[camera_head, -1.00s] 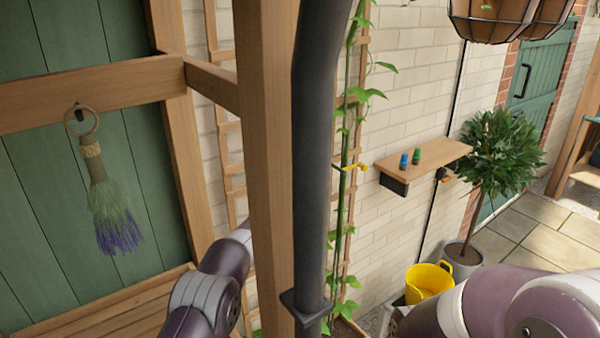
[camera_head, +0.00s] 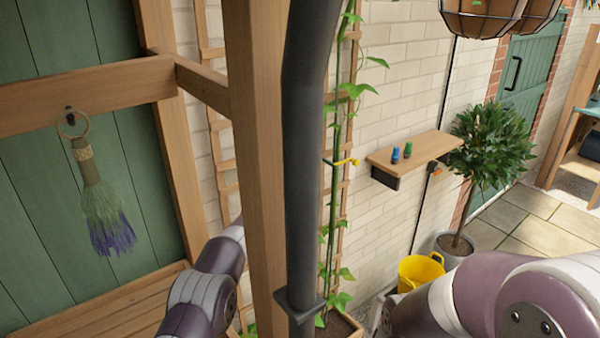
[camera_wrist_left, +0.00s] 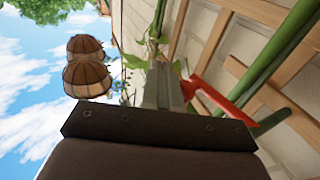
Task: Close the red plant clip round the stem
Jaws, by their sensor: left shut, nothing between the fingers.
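The red plant clip (camera_wrist_left: 229,109) shows in the left wrist view just right of my left gripper's fingers, its long bar slanting down to the right. Green stems (camera_wrist_left: 276,56) run diagonally at the right, close to the clip. I cannot tell whether the clip encircles a stem. My left gripper (camera_wrist_left: 162,85) is shut with nothing between its fingers. In the head view the post and pipe hide that gripper and the red clip; the climbing plant's stem (camera_head: 333,190) shows beside the pipe. My right gripper is out of view.
A wooden post (camera_head: 252,150) and a black pipe (camera_head: 302,150) stand in front of the plant. A wooden shelf (camera_head: 425,148) holds a blue and a green item. A yellow bucket (camera_head: 420,270) stands below.

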